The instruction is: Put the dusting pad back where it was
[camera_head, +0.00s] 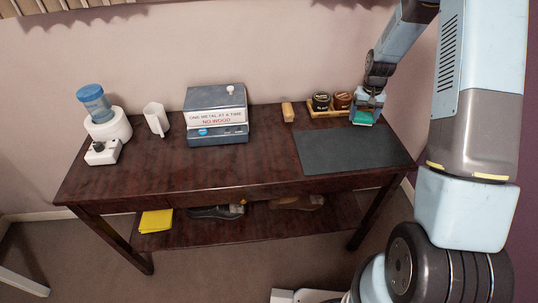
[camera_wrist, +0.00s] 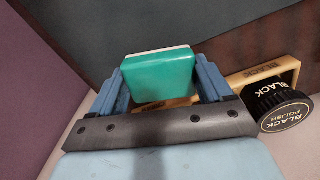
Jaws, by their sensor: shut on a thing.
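The dusting pad is a green block with a white edge, seen between the fingers in the wrist view (camera_wrist: 158,76). It also shows as a small green patch at the right back of the table in the head view (camera_head: 362,118). My gripper (camera_head: 368,104) is shut on it; both blue fingers flank it in the wrist view (camera_wrist: 165,82). The pad is just right of a wooden tray (camera_head: 327,113). A light wooden strip shows below the pad in the wrist view. Whether the pad touches anything beneath it I cannot tell.
Tins (camera_head: 321,101) of polish stand on the tray; one black tin (camera_wrist: 280,106) is close to my right finger. A wooden block (camera_head: 287,112) stands left of the tray. A dark mat (camera_head: 350,149) lies in front, bare. A labelled machine (camera_head: 217,117) stands mid-table. A wall is behind.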

